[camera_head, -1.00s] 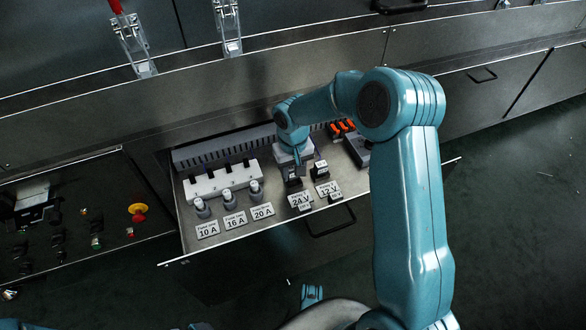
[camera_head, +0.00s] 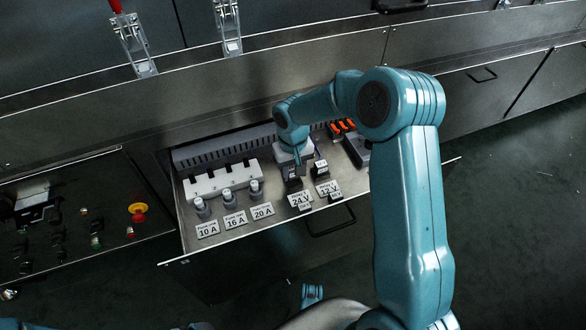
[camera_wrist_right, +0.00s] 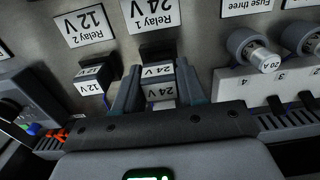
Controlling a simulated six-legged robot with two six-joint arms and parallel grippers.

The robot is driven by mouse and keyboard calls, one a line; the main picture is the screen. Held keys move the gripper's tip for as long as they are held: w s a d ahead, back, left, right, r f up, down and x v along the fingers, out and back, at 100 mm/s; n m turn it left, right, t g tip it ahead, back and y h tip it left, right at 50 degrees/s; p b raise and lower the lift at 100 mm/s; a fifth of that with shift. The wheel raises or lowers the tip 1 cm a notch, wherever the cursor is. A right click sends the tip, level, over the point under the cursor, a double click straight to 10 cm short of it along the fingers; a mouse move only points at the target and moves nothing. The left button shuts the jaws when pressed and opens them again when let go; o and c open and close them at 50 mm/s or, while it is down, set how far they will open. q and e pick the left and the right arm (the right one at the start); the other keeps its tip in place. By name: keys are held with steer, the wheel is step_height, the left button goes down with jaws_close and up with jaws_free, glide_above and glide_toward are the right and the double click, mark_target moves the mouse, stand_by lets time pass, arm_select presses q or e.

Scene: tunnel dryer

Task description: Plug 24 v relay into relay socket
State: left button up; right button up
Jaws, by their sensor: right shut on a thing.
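The 24 V relay (camera_wrist_right: 160,90) is a small block with white "24 V" labels. It sits between the two fingers of my right gripper (camera_wrist_right: 157,98), which is shut on it. In the head view, my right gripper (camera_head: 293,172) points down into the open drawer, behind the "Relay 1 24 V" plate (camera_head: 300,199). The relay is still at its place by that plate; whether it is lifted clear cannot be told. The 12 V relay (camera_wrist_right: 95,80) stands beside it, also seen in the head view (camera_head: 320,168). I cannot clearly make out the relay socket.
A white fuse block (camera_head: 215,184) stands left in the drawer, with several grey fuses (camera_head: 229,195) in front. A dark box (camera_head: 357,150) and orange connectors (camera_head: 341,127) are at right. A control panel with a yellow-red button (camera_head: 138,210) lies left of the drawer.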

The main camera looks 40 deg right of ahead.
mark_target(293, 167)
steer(key=shift+f+b, duration=0.75)
steer(key=shift+f, duration=0.3)
steer(key=o, duration=1.1)
steer(key=shift+o, duration=0.2)
steer(key=shift+r, duration=0.1)
steer(key=shift+r+p, duration=0.3)
steer(key=shift+r, duration=0.05)
step_height(293, 167, up, 16)
steer(key=p, duration=0.5)
steer(key=shift+f+p, duration=0.2)
steer(key=shift+p, duration=0.15)
